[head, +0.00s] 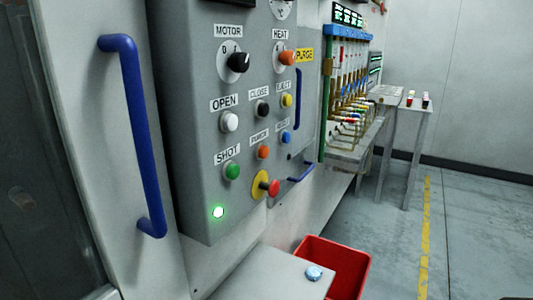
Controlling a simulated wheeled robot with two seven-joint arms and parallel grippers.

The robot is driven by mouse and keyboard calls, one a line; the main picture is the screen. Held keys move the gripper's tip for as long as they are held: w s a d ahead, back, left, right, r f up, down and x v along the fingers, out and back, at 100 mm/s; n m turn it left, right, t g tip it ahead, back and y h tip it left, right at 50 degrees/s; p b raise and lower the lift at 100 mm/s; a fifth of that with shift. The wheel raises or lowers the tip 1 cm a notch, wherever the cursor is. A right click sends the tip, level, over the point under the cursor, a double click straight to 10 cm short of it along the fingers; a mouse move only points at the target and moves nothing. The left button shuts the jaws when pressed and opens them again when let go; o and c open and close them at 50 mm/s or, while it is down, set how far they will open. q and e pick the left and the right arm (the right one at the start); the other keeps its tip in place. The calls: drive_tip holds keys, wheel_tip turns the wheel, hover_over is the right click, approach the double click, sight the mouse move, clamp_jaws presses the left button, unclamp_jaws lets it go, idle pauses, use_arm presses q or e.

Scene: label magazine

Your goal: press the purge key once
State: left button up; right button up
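A grey control panel (200,150) fills the left middle of the head view, seen at a slant. Neither gripper is in view.
A blue door handle (135,130) stands out at left. A red bin (345,262) is below, beside a grey ledge (265,275). Floor at right is clear.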

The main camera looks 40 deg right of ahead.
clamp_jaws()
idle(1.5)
